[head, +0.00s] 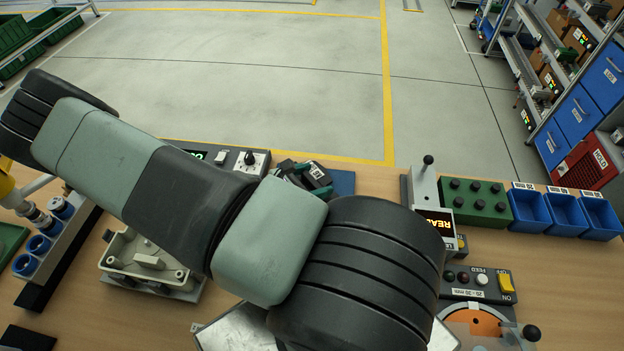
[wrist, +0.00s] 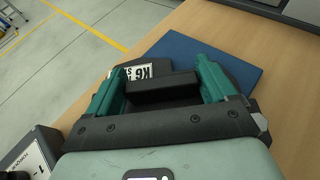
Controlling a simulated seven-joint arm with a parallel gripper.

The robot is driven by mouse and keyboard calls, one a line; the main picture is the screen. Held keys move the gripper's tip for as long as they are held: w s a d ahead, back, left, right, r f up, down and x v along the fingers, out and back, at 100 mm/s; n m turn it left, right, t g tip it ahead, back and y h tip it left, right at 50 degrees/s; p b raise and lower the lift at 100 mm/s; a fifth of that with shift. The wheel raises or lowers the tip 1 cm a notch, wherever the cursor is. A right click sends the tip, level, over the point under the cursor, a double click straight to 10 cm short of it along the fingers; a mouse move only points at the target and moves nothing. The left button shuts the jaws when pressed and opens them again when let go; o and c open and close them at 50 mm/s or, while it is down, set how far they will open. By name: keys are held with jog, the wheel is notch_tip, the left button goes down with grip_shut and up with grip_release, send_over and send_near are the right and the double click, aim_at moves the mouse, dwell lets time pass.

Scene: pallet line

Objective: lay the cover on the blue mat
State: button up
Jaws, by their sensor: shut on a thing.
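The blue mat (wrist: 200,50) lies on the wooden bench near its far edge. In the head view its right part (head: 343,183) shows beside my gripper. My gripper (wrist: 160,78), with teal fingers, is shut on the black raised grip of the dark cover (wrist: 235,72). The cover carries a white label and is over the mat, hiding much of it. I cannot tell whether the cover touches the mat. In the head view my gripper (head: 303,178) is partly hidden behind my arm.
A control box with a knob (head: 252,160) stands left of the mat. A press-like fixture with a lever (head: 427,190) stands to the right, by a green block (head: 475,203) and blue bins (head: 565,212). A beige housing (head: 148,262) sits at the left front.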

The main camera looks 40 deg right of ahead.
jog(key=o, duration=0.9)
